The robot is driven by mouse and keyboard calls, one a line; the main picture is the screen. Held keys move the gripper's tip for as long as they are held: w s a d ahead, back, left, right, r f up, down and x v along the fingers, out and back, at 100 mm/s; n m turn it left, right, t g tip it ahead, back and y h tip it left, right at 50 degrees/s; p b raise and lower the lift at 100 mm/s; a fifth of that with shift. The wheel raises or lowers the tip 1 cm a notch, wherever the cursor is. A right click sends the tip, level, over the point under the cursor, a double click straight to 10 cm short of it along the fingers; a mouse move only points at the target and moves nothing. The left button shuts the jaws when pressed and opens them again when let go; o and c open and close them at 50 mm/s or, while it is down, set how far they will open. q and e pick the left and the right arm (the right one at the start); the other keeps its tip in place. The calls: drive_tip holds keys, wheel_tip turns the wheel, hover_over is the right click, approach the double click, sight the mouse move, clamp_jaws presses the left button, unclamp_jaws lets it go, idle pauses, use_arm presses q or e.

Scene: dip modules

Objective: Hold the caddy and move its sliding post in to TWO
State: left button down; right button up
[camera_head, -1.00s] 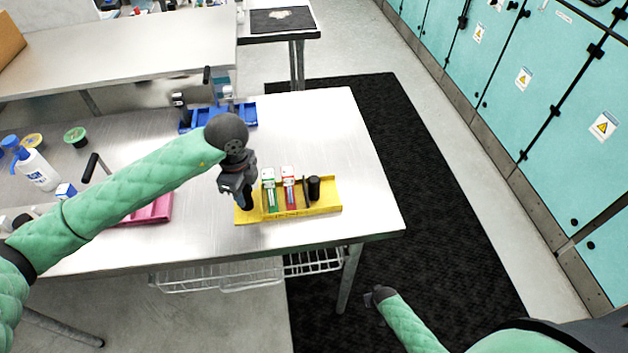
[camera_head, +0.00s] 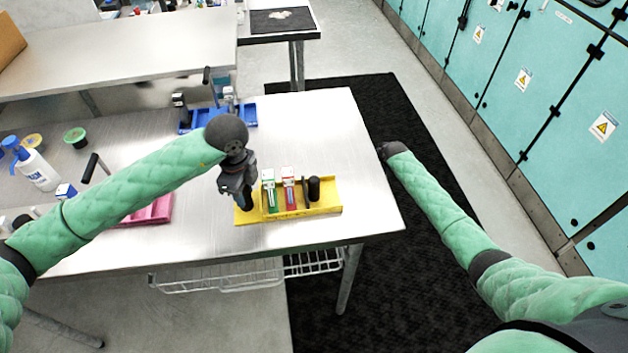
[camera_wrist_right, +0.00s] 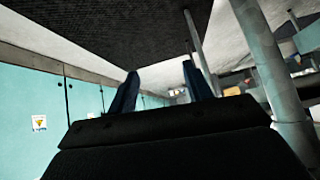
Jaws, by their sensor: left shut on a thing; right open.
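The yellow caddy (camera_head: 318,208) lies near the table's front right. A green-and-white module (camera_head: 269,190) and a red-and-white module (camera_head: 289,188) stand in it side by side. A black sliding post (camera_head: 313,188) stands to their right, toward the caddy's right end. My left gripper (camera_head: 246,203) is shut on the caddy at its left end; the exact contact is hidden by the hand. My right gripper (camera_head: 384,151) is past the table's right edge, apart from the caddy. In the right wrist view its two fingers (camera_wrist_right: 162,92) are spread with nothing between them.
A blue caddy (camera_head: 240,116) stands behind the yellow one. A pink caddy (camera_head: 152,212) is to the left, partly behind my left arm. A white bottle (camera_head: 38,170) stands at the far left. Table surface right of the yellow caddy is clear.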

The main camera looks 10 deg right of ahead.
drive_tip(key=w+a+r, duration=0.1)
drive_tip(key=w+r, duration=0.3)
drive_tip(key=r, duration=0.4)
drive_tip(key=w+a+r+n+t+y, duration=0.1)
drive_tip(key=w+r, duration=0.2)
drive_tip(key=r, duration=0.4)
drive_tip(key=w+a+r, duration=0.2)
drive_tip(key=w+r, duration=0.2)
drive_tip(key=r, duration=0.4)
drive_tip(key=s+a+r+n+g+y, duration=0.15)
drive_tip(key=s+a+r+n, duration=0.25)
drive_tip(key=a+r, duration=0.75)
drive_tip(key=s+a+r+n+g+y, duration=0.1)
drive_tip(key=s+a+r+n+g, duration=0.15)
drive_tip(key=s+a, duration=0.45)
wheel_tip(320, 180, up, 3)
drive_tip(key=n+g+h, duration=0.4)
drive_tip(key=n+g, duration=0.2)
drive_tip(key=n, duration=0.6)
hover_over(314, 179)
drive_tip(key=shift+s+f+m, duration=0.1)
drive_tip(key=shift+f+m, duration=0.15)
wheel_tip(314, 179, down, 11)
